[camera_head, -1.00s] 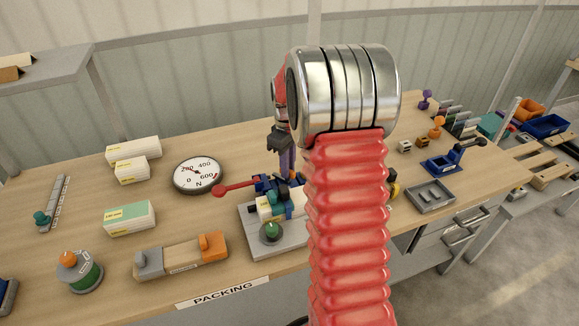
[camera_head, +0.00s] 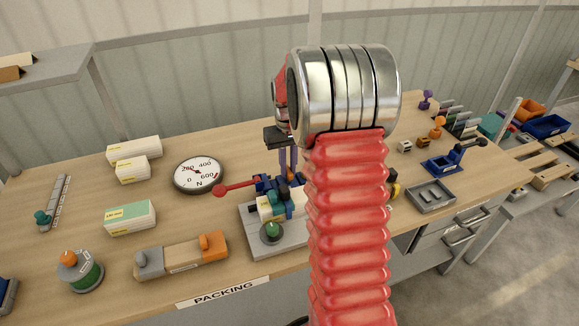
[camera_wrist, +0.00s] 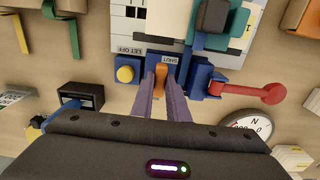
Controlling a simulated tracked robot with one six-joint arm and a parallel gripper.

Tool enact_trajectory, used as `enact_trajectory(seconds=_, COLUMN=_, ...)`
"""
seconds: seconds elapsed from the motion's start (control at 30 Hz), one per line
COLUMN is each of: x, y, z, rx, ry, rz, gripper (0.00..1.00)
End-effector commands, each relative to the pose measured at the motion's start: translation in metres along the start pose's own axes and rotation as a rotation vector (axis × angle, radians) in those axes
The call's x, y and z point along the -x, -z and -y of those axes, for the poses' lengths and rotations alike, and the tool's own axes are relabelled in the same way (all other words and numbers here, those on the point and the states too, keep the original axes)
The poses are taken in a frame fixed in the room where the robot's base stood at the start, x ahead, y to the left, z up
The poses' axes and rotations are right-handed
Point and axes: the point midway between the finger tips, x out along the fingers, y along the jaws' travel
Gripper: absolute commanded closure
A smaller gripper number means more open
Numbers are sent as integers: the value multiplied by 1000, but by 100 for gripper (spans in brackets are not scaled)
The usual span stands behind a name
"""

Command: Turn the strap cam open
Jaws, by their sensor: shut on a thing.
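The strap cam shows in the wrist view as a small orange tab (camera_wrist: 160,82) at a blue block (camera_wrist: 198,80), beside a label reading SHUT. My gripper (camera_wrist: 161,76) has its two purple fingers shut on the orange tab, one on each side. In the head view my gripper (camera_head: 289,172) points down at the blue parts behind the white box (camera_head: 266,209). My red arm hides the right side of the fixture there, and the tab itself cannot be made out.
A red lever with a ball end (camera_head: 235,187) sticks out left of the fixture, close to the dial (camera_head: 198,174). A yellow button (camera_wrist: 125,74) sits beside the cam near a LET OFF label. A grey plate (camera_head: 285,240) carries the fixture and a green knob (camera_head: 271,231).

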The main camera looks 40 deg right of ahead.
Motion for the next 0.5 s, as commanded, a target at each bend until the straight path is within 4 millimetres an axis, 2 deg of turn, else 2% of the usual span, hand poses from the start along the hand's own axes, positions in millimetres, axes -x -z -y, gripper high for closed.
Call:
enact_trajectory(seconds=0.33, x=-2, y=-1, z=2, rx=-5, ry=4, rz=3, gripper=100)
enact_trajectory(seconds=0.37, x=-2, y=-1, z=2, rx=-5, ry=4, rz=3, gripper=85)
enact_trajectory(seconds=0.5, x=-1, y=0, z=1, rx=-4, ry=2, rz=2, gripper=75)
